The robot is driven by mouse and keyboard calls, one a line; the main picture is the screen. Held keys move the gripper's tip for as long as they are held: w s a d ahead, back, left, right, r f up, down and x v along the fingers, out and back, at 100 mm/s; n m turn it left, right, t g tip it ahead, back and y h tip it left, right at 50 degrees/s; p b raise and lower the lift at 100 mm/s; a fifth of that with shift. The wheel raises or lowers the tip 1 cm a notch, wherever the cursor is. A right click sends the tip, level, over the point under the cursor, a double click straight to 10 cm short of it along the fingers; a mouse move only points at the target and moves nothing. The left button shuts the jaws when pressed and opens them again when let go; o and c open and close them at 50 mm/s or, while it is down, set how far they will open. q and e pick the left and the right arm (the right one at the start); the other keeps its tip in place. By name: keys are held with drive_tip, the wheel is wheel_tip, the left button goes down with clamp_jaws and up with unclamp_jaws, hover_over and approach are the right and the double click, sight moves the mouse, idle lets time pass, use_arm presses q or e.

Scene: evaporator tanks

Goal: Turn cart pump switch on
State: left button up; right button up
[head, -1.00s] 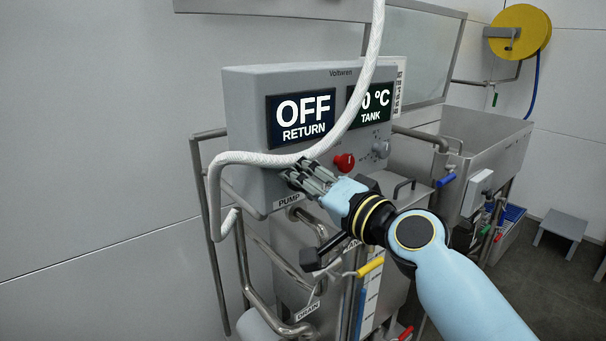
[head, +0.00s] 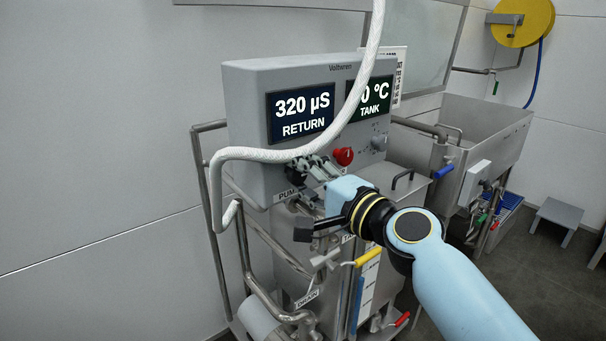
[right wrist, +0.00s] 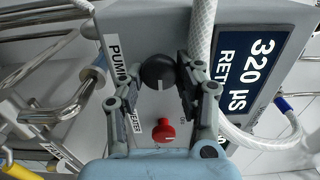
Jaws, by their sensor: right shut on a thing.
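The cart's grey control box (head: 250,105) stands in the middle of the head view. Its left display (head: 301,112) reads "320 µS RETURN" and its right display (head: 370,99) reads "TANK" in °C. The pump switch, a round black knob (right wrist: 158,72), sits beside the "PUMP" label (right wrist: 117,60) in the right wrist view. My right gripper (head: 310,168) is at the lower left of the box face, its fingers on both sides of the knob and shut on it. In the head view the fingers largely hide the knob. My left gripper is not in view.
A white hose (head: 240,154) hangs in front of the box, close to my right fingers. A red knob (head: 343,156) and a grey knob (head: 378,143) are to the right. Pipes and a yellow-handled valve (head: 368,256) lie below. A steel sink (head: 490,130) stands further right.

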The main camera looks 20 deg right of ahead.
idle(0.3)
drive_tip(key=o, duration=1.1)
drive_tip(key=shift+o, duration=0.2)
drive_tip(key=shift+s, duration=0.1)
drive_tip(key=v, duration=1.2)
